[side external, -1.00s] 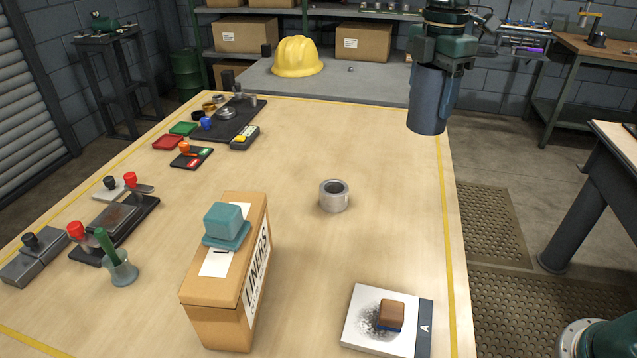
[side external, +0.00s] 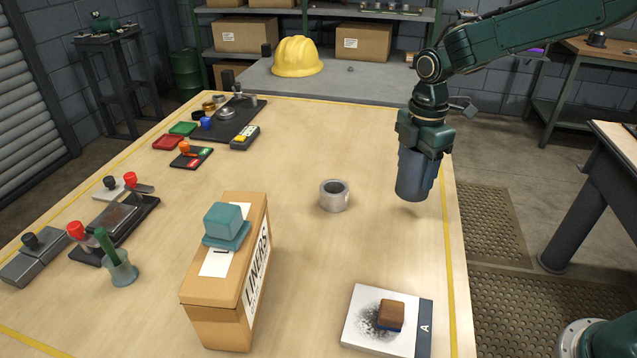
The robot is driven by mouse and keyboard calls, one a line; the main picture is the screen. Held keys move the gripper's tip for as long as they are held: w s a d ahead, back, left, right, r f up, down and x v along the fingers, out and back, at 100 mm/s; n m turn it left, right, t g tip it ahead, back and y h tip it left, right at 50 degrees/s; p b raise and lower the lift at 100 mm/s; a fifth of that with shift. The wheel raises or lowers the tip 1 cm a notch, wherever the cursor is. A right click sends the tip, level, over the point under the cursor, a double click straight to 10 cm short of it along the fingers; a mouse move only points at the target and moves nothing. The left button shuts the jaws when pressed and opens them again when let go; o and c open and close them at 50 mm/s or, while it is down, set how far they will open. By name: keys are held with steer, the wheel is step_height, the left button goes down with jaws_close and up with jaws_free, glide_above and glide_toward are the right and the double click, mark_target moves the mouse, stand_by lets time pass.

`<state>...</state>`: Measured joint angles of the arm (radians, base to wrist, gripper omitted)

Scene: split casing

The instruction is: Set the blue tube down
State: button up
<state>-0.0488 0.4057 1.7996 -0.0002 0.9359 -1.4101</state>
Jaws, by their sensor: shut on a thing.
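The blue tube (side external: 412,177) is a dark blue-grey cylinder, held upright at the right side of the wooden table. My gripper (side external: 424,150) is shut on its upper part from above. The tube's lower end is near the table top; I cannot tell for sure whether it touches, though it looks slightly above. The far side of the tube and its inside are hidden.
A short grey ring (side external: 334,196) stands left of the tube. A LINERS box (side external: 227,280) with a teal block on top is at front left. A white plate (side external: 365,339) with a brown block lies in front. The table between is clear.

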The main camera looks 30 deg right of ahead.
mark_target(412, 184)
steer(key=shift+f, duration=2.2)
steer(key=shift+f, duration=0.1)
steer(key=o, duration=1)
step_height(412, 184, up, 12)
